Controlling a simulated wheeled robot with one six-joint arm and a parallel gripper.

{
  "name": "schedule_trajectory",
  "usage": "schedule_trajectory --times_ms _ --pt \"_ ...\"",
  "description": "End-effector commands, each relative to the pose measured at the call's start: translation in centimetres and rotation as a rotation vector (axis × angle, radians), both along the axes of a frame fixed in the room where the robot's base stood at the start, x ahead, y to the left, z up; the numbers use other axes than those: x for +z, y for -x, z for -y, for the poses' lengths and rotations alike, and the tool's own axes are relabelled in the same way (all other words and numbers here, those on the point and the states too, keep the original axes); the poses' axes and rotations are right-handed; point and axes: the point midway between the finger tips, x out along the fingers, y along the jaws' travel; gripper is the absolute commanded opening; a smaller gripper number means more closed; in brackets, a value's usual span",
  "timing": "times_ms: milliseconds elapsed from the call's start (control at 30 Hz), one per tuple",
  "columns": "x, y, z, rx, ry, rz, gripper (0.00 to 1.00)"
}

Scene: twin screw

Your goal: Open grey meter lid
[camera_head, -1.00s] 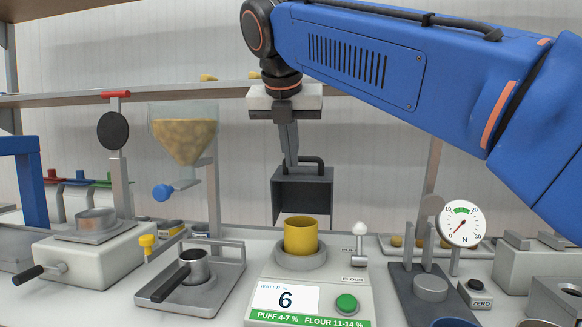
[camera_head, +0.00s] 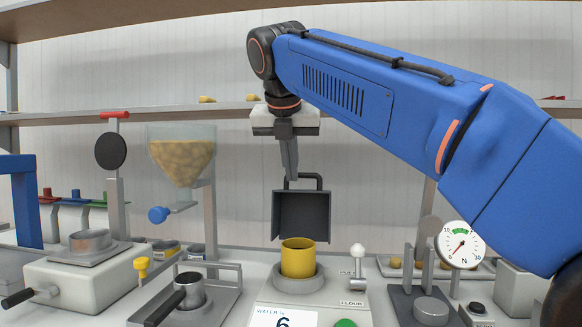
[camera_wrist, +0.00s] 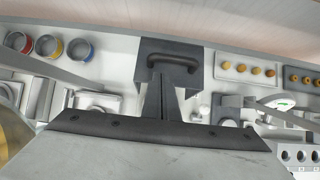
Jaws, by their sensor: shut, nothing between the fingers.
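The dark grey lid (camera_head: 301,215) with a bar handle (camera_head: 304,180) stands raised behind the yellow cup (camera_head: 298,258) on the white meter (camera_head: 267,290). The cup is uncovered, and the lid's hollow inner side faces the head camera. My gripper (camera_head: 292,178) is shut and empty, pointing down at the lid's top edge beside the handle. In the wrist view my fingers (camera_wrist: 158,76) overlap the lid (camera_wrist: 195,78) just below its handle (camera_wrist: 172,62). I cannot tell whether they touch it.
A hopper of yellow grain (camera_head: 182,160) and a metal cup on a stand (camera_head: 190,290) are at left. A white-knobbed lever (camera_head: 357,252) and a dial gauge (camera_head: 462,245) are at right. A shelf (camera_head: 220,112) runs behind my gripper.

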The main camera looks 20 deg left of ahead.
Motion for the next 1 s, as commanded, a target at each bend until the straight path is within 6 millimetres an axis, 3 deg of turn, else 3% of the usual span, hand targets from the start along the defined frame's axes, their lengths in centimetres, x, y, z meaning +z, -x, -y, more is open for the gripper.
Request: schedule_trajectory --times_ms 167,700,1000 --pt "0.8 0.5 0.0 0.001 -0.001 0.001 0.0" --pt "7.7 5.0 1.1 0.002 -0.003 0.0 0.0" --pt "9.4 5.9 1.3 0.0 0.0 0.002 0.0"
